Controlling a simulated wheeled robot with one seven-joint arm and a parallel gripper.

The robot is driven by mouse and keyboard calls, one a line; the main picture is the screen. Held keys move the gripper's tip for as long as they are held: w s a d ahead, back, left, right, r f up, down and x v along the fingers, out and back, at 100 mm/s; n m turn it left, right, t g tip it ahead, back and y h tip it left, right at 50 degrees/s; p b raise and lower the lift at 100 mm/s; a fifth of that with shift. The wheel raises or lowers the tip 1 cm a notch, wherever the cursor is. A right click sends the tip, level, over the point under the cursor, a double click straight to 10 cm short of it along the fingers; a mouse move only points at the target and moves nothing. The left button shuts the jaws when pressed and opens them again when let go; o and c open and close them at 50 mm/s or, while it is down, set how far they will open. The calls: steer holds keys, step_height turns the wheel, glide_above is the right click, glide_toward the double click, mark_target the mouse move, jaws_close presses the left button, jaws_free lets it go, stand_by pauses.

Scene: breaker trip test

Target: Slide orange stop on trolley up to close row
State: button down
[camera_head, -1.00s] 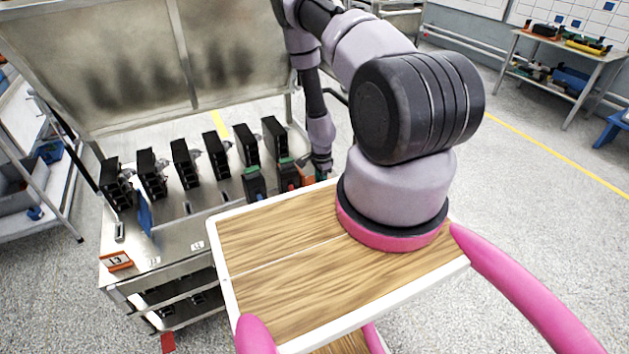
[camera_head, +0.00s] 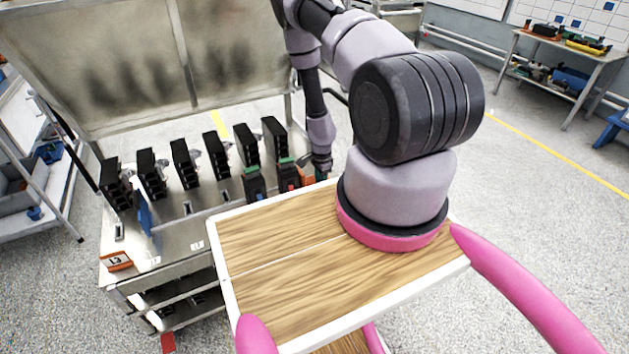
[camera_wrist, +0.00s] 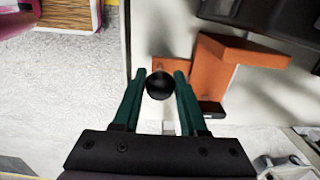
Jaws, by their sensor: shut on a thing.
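The orange stop (camera_wrist: 222,65) lies on the metal trolley top in the wrist view. A round black knob (camera_wrist: 159,86) stands at its left end. My gripper (camera_wrist: 160,80) has its green fingers on either side of the knob and is shut on it. In the head view the orange stop (camera_head: 306,177) shows only as a small patch at the right end of the trolley (camera_head: 190,238), beside my wrist. A row of black breakers (camera_head: 185,162) stands along the trolley, and darker units with green tops (camera_head: 254,182) stand near the stop.
A black block (camera_wrist: 285,18) lies close to the orange stop in the wrist view. A blue divider (camera_head: 145,218) and an orange tag (camera_head: 118,261) are at the trolley's left. A raised metal panel (camera_head: 110,65) stands behind the breakers. Floor is open at right.

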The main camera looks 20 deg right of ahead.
steer(key=shift+s+a, duration=0.2)
steer(key=shift+a, duration=5.5)
steer(key=shift+s+a, duration=0.15)
steer(key=shift+a, duration=5.5)
steer(key=shift+s+a, duration=0.2)
steer(key=shift+a, duration=2.65)
steer(key=shift+s+a, duration=0.15)
steer(key=shift+a, duration=6.35)
steer(key=shift+c, duration=1.8)
jaws_free()
